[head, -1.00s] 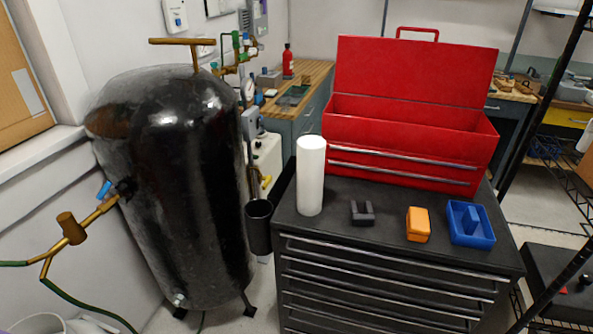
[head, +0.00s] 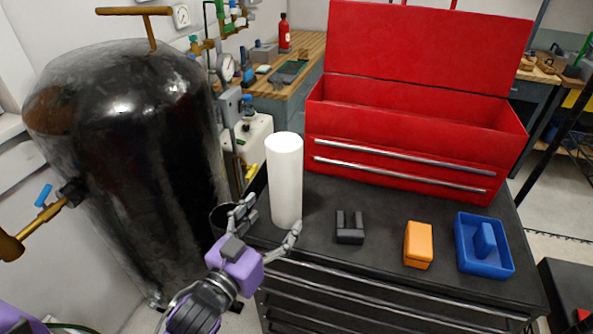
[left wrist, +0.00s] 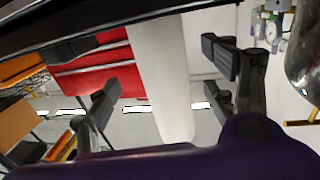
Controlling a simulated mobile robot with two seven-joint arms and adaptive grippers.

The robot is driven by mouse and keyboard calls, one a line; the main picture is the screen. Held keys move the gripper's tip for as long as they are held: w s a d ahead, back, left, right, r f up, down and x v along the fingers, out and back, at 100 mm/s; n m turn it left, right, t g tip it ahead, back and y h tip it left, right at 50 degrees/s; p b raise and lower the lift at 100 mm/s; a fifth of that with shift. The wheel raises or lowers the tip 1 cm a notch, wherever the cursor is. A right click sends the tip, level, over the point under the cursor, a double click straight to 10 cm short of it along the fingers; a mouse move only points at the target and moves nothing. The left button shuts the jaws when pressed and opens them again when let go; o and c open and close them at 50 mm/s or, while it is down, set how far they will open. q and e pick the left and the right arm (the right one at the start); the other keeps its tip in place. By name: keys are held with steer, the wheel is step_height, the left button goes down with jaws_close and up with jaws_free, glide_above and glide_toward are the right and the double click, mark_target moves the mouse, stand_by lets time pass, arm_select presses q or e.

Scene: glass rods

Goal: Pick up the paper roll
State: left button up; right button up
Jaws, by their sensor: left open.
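The white paper roll (head: 285,178) stands upright on the black top of the tool cabinet (head: 375,212), left of a small dark block. My left gripper (head: 268,232) is open at the roll's lower front, one finger to its left and one near its base on the right. In the left wrist view the roll (left wrist: 160,75) shows between the open fingers of the left gripper (left wrist: 162,95). I cannot tell whether a finger touches it. My right gripper is not in view.
A red open toolbox (head: 410,150) stands behind the roll. A dark block (head: 349,236), an orange box (head: 418,244) and a blue tray (head: 465,262) lie to the right. A large black tank (head: 130,150) stands at the left.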

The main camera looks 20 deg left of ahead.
mark_target(286, 198)
arm_select(q)
steer(key=shift+w+r, duration=0.1)
steer(key=shift+w, duration=0.35)
steer(key=shift+p+x, duration=0.35)
steer(key=shift+x, duration=0.7)
steer(key=x, duration=0.4)
steer(key=shift+a+p, duration=0.1)
steer(key=shift+p, duration=0.2)
steer(key=shift+s, duration=0.1)
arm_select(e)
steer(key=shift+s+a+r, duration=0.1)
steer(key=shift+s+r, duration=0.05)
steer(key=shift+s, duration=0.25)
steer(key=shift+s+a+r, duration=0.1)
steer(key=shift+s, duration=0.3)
arm_select(q)
steer(key=c, duration=1.3)
steer(key=shift+c, duration=0.5)
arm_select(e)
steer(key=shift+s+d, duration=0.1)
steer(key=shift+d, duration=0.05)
